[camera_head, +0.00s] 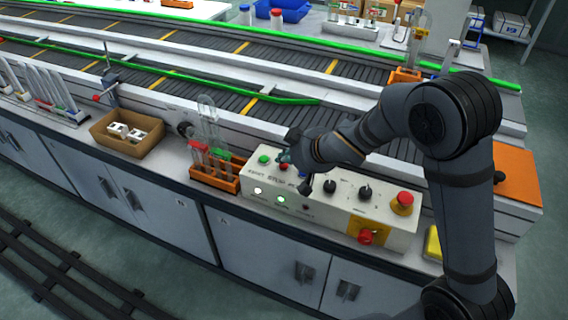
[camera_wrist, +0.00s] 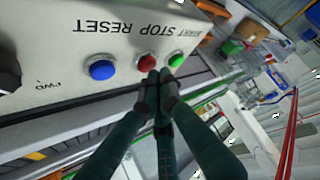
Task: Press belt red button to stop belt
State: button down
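The belt control box (camera_head: 330,205) stands on the bench front, with a light panel. In the wrist view its panel (camera_wrist: 60,40) appears upside down, with a red button (camera_wrist: 147,61) under STOP, a blue button (camera_wrist: 102,67) under RESET and a green button (camera_wrist: 177,56) under START. My gripper (camera_wrist: 160,75) has its fingertips together at the near edge of the red button, overlapping it in view. Whether they touch it I cannot tell. In the head view my gripper (camera_head: 287,158) is over the button row and hides the red button; the green button (camera_head: 264,160) shows.
The box also carries black knobs (camera_head: 364,193), a red emergency button (camera_head: 402,203) and a red switch on a yellow plate (camera_head: 367,236). An orange rack (camera_head: 215,177) and a brown carton (camera_head: 127,133) stand to the left. The conveyor belt (camera_head: 180,90) runs behind.

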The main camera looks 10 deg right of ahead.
aim_at(284, 166)
jog(key=shift+f+b, duration=0.35)
dwell(0.4)
jog(key=shift+r+p, duration=0.85)
jog(key=shift+r, duration=0.1)
notch_tip(284, 166, up, 6)
jog(key=p, duration=0.5)
jog(key=shift+p, duration=0.3)
